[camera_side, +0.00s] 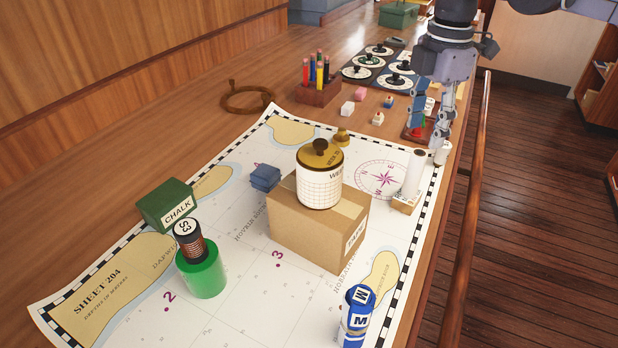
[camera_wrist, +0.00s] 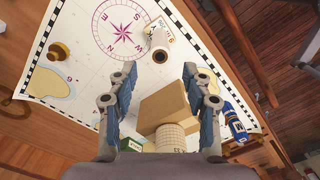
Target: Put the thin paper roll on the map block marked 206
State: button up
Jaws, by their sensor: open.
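The thin paper roll (camera_side: 414,172) is white and upright near the chart's right edge; it shows in the wrist view with a dark hole in its end (camera_wrist: 160,54). Its lower end meets a small tan block (camera_side: 404,204), which also shows in the wrist view (camera_wrist: 162,27). The roll seems to stand on that block, but I cannot be sure. The block carries dark characters too small to read surely. My gripper (camera_side: 432,122) is open and empty, behind the roll in the side view. In the wrist view its fingers (camera_wrist: 159,72) are wide apart, with the roll beyond them.
A cardboard box (camera_side: 310,232) with a lidded jar (camera_side: 320,180) on it stands left of the roll. A blue bottle (camera_side: 356,318), a green chalk box (camera_side: 166,205) and a green cylinder (camera_side: 203,270) stand nearer. A rail (camera_side: 470,230) runs along the right.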

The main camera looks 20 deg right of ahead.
jog(key=shift+d+r, duration=0.1)
jog(key=shift+r, duration=0.3)
jog(key=s+d+f+m+t, duration=0.7)
jog(key=s+d+f+m, duration=0.5)
jog(key=m, duration=0.6)
jog(key=shift+s+d+f, duration=0.4)
jog(key=shift+s+d, duration=0.05)
jog(key=shift+s, duration=0.5)
